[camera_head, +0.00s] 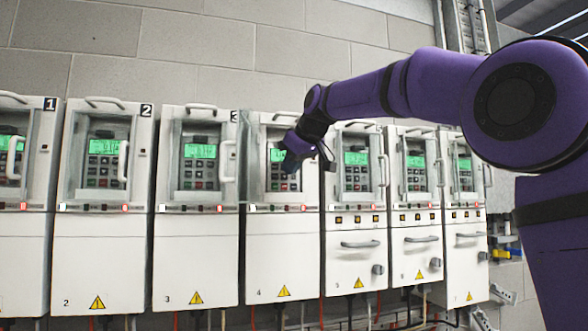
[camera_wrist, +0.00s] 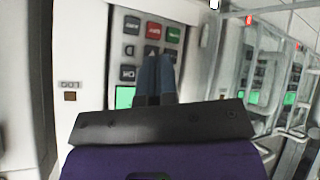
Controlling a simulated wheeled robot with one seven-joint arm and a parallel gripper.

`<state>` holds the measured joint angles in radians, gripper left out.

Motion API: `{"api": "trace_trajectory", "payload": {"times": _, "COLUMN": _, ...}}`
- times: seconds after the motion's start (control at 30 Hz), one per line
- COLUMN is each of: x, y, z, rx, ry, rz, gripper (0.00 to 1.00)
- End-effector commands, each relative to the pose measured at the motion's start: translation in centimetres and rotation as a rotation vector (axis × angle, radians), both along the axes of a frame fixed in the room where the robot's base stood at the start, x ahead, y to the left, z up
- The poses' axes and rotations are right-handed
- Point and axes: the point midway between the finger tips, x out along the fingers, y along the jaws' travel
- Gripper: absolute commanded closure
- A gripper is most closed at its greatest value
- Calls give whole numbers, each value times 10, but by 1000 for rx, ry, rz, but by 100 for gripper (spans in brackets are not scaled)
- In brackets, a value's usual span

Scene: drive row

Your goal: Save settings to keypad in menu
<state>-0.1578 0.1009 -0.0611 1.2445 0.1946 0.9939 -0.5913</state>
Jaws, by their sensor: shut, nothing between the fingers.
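The keypad of drive 4 (camera_head: 278,181) is in the middle of the row in the head view, with its green screen (camera_head: 277,155) partly hidden by my gripper. My gripper (camera_head: 290,165) is shut and empty, its tip in front of this keypad. In the wrist view my gripper's dark blue fingers (camera_wrist: 157,72) lie together over the keypad (camera_wrist: 150,30). A red button (camera_wrist: 153,30), a green button (camera_wrist: 174,35) and a dark button (camera_wrist: 132,25) show beyond the fingertips. Part of the green screen (camera_wrist: 124,97) shows beside the fingers. I cannot tell whether the fingertips touch a button.
Similar drives stand on both sides, such as drive 3 (camera_head: 200,255) at left and drive 5 (camera_head: 355,220) at right. Clear covers with handles front the neighbouring keypads. Neighbouring panels (camera_wrist: 285,75) line the right of the wrist view. A block wall (camera_head: 200,40) is behind.

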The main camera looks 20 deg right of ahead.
Motion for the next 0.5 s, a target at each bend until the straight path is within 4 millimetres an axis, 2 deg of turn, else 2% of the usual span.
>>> {"api": "trace_trajectory", "payload": {"times": 0.5, "x": 9, "y": 0, "z": 0, "rx": 0, "ry": 0, "rz": 0, "gripper": 100}}
